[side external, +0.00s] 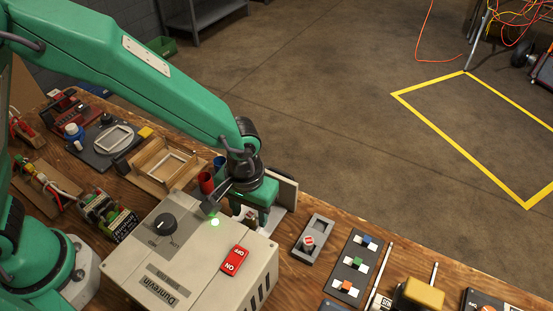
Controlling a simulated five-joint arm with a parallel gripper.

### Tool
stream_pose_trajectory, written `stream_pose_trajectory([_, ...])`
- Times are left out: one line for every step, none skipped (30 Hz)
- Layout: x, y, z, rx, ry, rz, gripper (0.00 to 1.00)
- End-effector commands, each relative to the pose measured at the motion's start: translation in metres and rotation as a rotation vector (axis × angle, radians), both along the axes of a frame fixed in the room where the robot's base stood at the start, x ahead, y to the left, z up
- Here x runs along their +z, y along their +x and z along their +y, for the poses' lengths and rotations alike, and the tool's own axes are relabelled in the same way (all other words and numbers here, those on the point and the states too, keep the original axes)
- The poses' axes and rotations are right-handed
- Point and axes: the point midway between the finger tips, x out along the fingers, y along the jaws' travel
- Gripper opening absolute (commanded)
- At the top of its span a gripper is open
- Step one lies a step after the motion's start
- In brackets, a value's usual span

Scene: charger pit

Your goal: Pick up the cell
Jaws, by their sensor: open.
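My gripper (252,216) is green and points down just behind the right rear edge of a beige charger box (185,278). Its fingertips are partly hidden by the box, and I cannot make out the gap between them. The jaws are open. A small brownish shape shows by the fingertips, too small to name. I cannot clearly identify the cell; it may be hidden behind the box or by my gripper. The box has a black knob, a lit green lamp and a red ON/OFF switch (235,261).
A pale upright panel (286,193) stands close behind my gripper. To the right are a grey tray (322,229) with a red and white piece and a dark strip (366,243) with coloured blocks. A wooden frame (150,168) and red cup (206,182) stand left.

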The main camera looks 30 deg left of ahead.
Motion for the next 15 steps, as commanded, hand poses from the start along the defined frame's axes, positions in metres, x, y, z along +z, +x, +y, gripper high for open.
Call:
stream_pose_trajectory([-0.0005, 0.0, 0.0001, 0.0, 0.0, 0.0, 0.46])
stream_pose_trajectory([-0.0005, 0.0, 0.0001, 0.0, 0.0, 0.0, 0.46])
stream_pose_trajectory([-0.0004, 0.0001, 0.0001, 0.0, 0.0, 0.0, 0.46])
stream_pose_trajectory([-0.0004, 0.0001, 0.0001, 0.0, 0.0, 0.0, 0.46])
stream_pose_trajectory([-0.0003, 0.0001, 0.0001, 0.0, 0.0, 0.0, 0.46])
stream_pose_trajectory([-0.0003, 0.0001, 0.0001, 0.0, 0.0, 0.0, 0.46])
stream_pose_trajectory([-0.0003, 0.0001, 0.0001, 0.0, 0.0, 0.0, 0.46])
stream_pose_trajectory([-0.0002, 0.0001, 0.0001, 0.0, 0.0, 0.0, 0.46])
stream_pose_trajectory([-0.0002, 0.0001, 0.0001, 0.0, 0.0, 0.0, 0.46])
stream_pose_trajectory([-0.0002, 0.0001, 0.0001, 0.0, 0.0, 0.0, 0.46])
stream_pose_trajectory([-0.0001, 0.0001, 0.0001, 0.0, 0.0, 0.0, 0.46])
stream_pose_trajectory([-0.0001, 0.0001, 0.0001, 0.0, 0.0, 0.0, 0.46])
stream_pose_trajectory([-0.0001, 0.0001, 0.0, 0.0, 0.0, 0.0, 0.46])
stream_pose_trajectory([-0.0001, 0.0001, 0.0, 0.0, 0.0, 0.0, 0.46])
stream_pose_trajectory([-0.0001, 0.0001, 0.0, 0.0, 0.0, 0.0, 0.38])
